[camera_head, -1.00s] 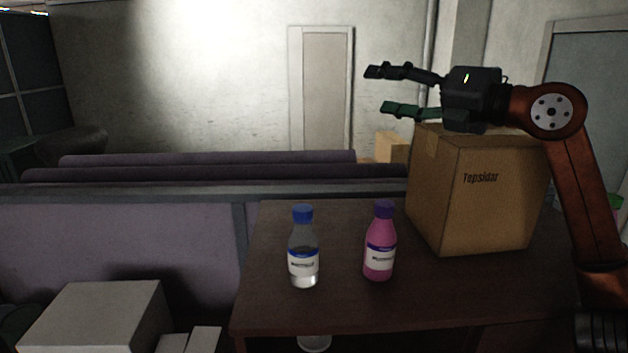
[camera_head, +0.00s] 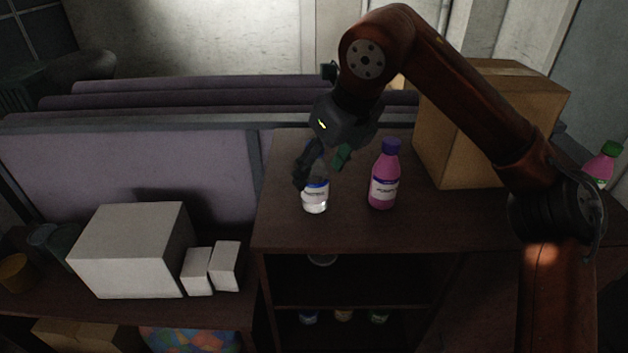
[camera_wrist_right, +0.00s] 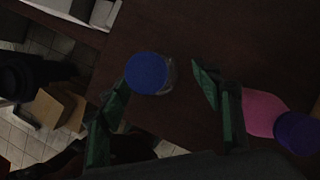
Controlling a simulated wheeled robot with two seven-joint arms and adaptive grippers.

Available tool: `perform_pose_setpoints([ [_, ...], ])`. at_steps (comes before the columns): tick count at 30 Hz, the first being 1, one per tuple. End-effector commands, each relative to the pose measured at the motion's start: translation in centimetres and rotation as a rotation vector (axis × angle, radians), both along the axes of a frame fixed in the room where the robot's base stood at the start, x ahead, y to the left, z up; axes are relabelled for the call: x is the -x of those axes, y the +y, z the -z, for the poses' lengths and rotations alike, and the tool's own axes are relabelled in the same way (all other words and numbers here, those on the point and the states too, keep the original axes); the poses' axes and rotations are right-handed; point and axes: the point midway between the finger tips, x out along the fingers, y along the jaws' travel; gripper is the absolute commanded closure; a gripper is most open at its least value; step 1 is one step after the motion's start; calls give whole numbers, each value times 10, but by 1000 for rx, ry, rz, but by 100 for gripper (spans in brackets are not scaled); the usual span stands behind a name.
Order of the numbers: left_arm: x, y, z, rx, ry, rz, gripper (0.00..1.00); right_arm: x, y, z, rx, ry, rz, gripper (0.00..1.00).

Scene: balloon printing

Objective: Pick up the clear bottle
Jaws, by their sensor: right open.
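The clear bottle (camera_head: 315,197) stands upright on the dark tabletop, with a white and blue label; its upper part is mostly hidden behind my right gripper in the head view. In the right wrist view its blue cap (camera_wrist_right: 147,73) shows from above, between and slightly beyond the fingertips. My right gripper (camera_head: 322,172) is open and points down at the bottle, its fingers on either side of the upper part. In the right wrist view the green-padded fingers (camera_wrist_right: 160,88) are apart; contact with the bottle cannot be told. My left gripper is not in view.
A pink bottle (camera_head: 383,180) with a purple cap stands close to the right of the clear bottle. A cardboard box (camera_head: 455,150) stands at the table's back right. A green-capped bottle (camera_head: 603,165) is at far right. White boxes (camera_head: 130,250) sit lower left.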

Motion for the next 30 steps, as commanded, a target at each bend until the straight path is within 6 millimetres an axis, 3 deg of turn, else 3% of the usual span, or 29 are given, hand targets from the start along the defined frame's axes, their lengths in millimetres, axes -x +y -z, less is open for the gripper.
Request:
perform_pose_setpoints([
  [6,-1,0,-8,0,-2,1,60,-8,10,29,0,3,-1,41],
  [14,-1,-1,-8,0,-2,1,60,-10,11,35,-2,1,0,41],
  [30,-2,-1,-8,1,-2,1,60,-10,11,34,-1,1,-1,77],
])
